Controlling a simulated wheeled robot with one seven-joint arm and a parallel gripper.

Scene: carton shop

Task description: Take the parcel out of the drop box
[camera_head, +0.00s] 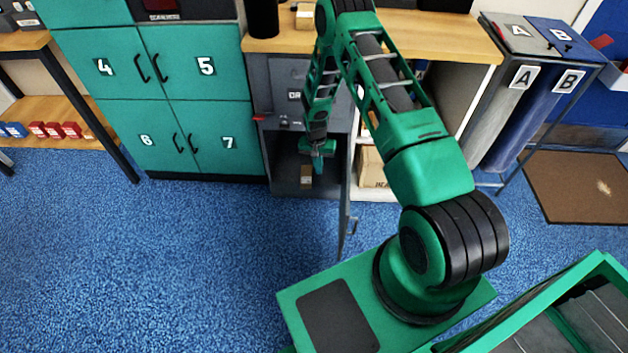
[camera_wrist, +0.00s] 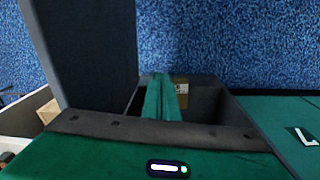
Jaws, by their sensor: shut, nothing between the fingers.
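The drop box (camera_head: 290,188) is a dark grey cabinet in the middle of the head view, with its lower compartment open. Its grey door (camera_head: 344,205) stands swung out to the right, nearly edge-on; it also shows at the left of the wrist view (camera_wrist: 88,45). The parcel (camera_head: 307,178), a small brown box, lies on the compartment floor; it also shows in the wrist view (camera_wrist: 181,88), partly hidden by a finger. My gripper (camera_head: 319,168) points down at the compartment opening, shut and empty, its green fingers beside the parcel in the wrist view (camera_wrist: 161,82). I cannot tell whether they touch it.
Green numbered lockers (camera_head: 120,75) stand left of the drop box. A wooden counter (camera_head: 440,40) runs above and to the right, with a cardboard box (camera_head: 371,168) on a shelf below. Grey and blue bins A and B stand farther right. The blue carpet (camera_head: 180,260) in front is clear.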

